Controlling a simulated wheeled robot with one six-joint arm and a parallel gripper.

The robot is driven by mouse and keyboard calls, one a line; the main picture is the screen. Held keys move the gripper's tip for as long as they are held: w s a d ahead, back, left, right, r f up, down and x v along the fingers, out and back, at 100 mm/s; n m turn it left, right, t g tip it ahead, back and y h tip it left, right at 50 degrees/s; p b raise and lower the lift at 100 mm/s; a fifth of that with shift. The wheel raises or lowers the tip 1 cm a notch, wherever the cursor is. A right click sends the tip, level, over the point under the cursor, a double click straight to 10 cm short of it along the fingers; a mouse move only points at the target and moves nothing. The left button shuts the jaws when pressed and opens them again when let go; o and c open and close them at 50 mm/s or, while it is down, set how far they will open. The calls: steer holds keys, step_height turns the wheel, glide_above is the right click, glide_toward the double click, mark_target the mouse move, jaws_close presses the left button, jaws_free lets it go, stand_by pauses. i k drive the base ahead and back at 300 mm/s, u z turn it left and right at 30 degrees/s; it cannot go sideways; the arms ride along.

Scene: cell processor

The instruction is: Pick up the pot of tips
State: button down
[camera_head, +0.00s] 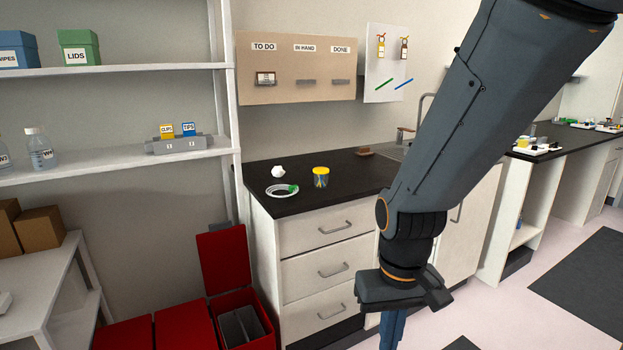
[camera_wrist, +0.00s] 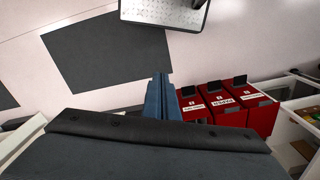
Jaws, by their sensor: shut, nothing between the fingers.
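A small pot with a yellow top (camera_head: 320,177) stands upright on the black counter (camera_head: 350,168), near its left end. It looks like the pot of tips, but I cannot read any label on it. My gripper (camera_head: 391,330) points down in front of the drawers, below counter height and to the right of the pot, well apart from it. In the wrist view my blue fingers (camera_wrist: 160,92) are together and empty. The pot does not show in the wrist view.
A shelf unit (camera_head: 110,158) is at left.

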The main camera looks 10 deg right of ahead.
mark_target(321, 174)
steer(key=z, duration=0.1)
steer(key=k, duration=0.4)
steer(key=u, duration=0.3)
steer(key=i, duration=0.65)
steer(key=z, duration=0.6)
steer(key=i, duration=0.8)
steer(key=z, duration=0.05)
